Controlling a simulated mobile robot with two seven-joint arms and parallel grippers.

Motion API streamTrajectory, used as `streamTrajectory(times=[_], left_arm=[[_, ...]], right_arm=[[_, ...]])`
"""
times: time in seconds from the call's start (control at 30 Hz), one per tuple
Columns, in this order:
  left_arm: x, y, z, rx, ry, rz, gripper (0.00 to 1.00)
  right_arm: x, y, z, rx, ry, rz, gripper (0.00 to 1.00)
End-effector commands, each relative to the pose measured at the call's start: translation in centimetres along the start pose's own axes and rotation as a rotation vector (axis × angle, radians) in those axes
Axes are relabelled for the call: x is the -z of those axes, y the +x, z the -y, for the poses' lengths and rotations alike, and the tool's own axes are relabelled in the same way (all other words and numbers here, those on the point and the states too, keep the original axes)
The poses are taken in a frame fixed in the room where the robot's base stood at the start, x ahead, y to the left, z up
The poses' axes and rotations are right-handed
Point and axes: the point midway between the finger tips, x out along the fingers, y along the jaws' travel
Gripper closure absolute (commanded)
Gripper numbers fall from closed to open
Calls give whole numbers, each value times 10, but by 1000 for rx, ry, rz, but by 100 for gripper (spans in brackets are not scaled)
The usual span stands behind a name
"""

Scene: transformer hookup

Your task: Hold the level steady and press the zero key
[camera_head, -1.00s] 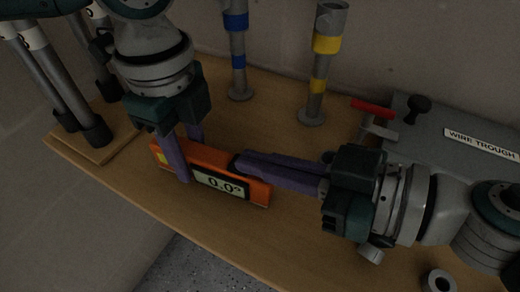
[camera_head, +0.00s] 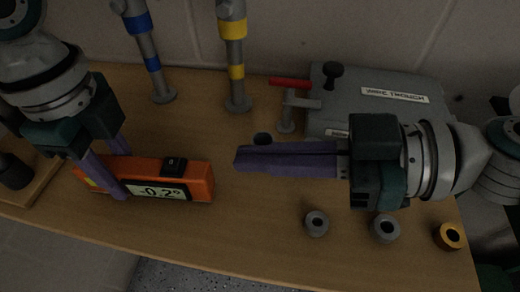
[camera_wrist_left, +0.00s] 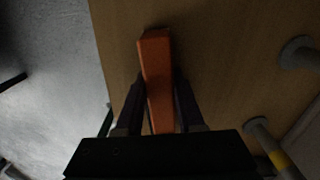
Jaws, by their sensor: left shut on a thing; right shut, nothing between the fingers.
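The orange level (camera_head: 200,182) stands on the wooden table at the left in the head view, its display reading -0.2°. A dark key (camera_head: 174,167) sits on its top edge. My left gripper (camera_head: 122,172) is shut on the level's left part, one purple finger on each side. In the left wrist view the level (camera_wrist_left: 156,70) runs between the fingers (camera_wrist_left: 160,100). My right gripper (camera_head: 238,160) is shut and empty, its fingertips to the right of the level and apart from it. The zero key's marking is too small to read.
Posts with blue bands (camera_head: 146,45) and yellow bands (camera_head: 233,55) stand behind. Grey rings (camera_head: 316,223) (camera_head: 385,228) and an orange-brown ring (camera_head: 450,236) lie at the front right.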

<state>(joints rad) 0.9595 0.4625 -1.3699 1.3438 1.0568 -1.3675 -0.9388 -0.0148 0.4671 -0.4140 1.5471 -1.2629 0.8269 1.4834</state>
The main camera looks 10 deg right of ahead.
Motion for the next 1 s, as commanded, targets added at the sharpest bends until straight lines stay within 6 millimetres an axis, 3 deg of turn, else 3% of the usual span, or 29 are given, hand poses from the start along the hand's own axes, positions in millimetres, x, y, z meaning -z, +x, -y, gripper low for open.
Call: streamTrajectory(times=[0.3, 0.33, 0.6, 0.87, 1.0], left_arm=[[0, 2, -2, -6, 3, 2, 100], [0, 2, -2, -6, 3, 2, 61], [0, 1, -1, -3, 2, 0, 30], [0, 0, 0, -1, 1, 0, 28], [0, -10, 0, 0, 0, -1, 28]], right_arm=[[0, 0, 0, 0, 0, -1, 100], [0, 0, 0, 0, 0, -1, 100], [0, 0, 0, 0, 0, -1, 100], [0, 0, 0, 0, 0, -1, 100], [0, 0, 0, 0, 0, -1, 100]])
